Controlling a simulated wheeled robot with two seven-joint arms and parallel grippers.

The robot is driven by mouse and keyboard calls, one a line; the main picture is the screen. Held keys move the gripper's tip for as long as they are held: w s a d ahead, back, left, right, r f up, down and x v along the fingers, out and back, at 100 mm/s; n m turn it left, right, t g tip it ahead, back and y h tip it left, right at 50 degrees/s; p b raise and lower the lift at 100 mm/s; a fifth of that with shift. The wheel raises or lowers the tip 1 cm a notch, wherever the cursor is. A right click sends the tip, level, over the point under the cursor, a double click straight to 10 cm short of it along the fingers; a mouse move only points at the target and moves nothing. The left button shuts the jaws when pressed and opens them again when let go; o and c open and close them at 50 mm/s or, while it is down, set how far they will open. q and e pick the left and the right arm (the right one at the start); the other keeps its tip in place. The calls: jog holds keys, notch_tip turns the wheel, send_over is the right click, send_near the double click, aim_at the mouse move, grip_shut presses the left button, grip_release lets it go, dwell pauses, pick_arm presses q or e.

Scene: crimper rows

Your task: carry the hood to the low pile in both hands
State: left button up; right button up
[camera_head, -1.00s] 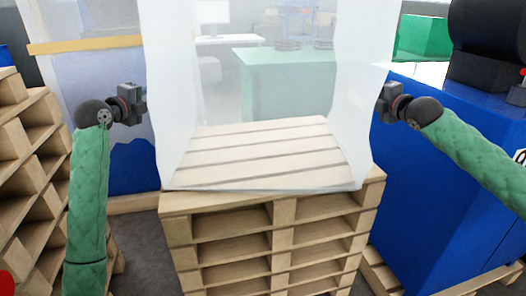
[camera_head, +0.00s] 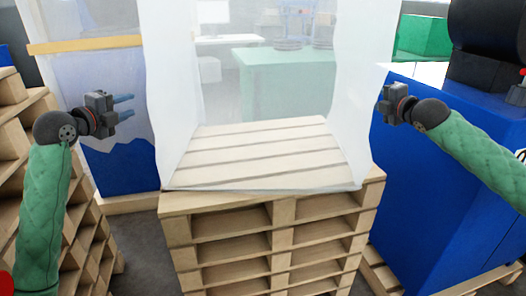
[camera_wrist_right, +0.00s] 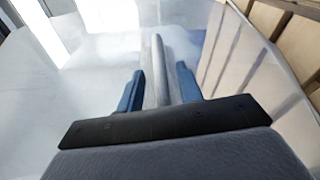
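The hood (camera_head: 361,90) is a tall, translucent white plastic cover with an open front. It stands upright on a pallet stack (camera_head: 272,205) in front of me. My left gripper (camera_head: 124,107) is open and empty, left of the hood's left wall and apart from it, with its two blue fingers pointing right. My right gripper (camera_head: 381,106) is at the hood's right wall; its fingers are hidden in the head view. The right wrist view shows its blue fingers (camera_wrist_right: 160,88) apart, with a pale upright strip between them, perhaps part of the hood. I cannot tell which pile is the low one.
Another pallet stack (camera_head: 20,165) stands at the left edge. A blue cabinet (camera_head: 420,190) stands close on the right, under my right arm. A blue and whitish unit with a yellow band (camera_head: 90,44) is behind my left gripper. Grey floor shows between the stacks.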

jog(key=v, duration=1)
jog(key=shift+s, duration=0.15)
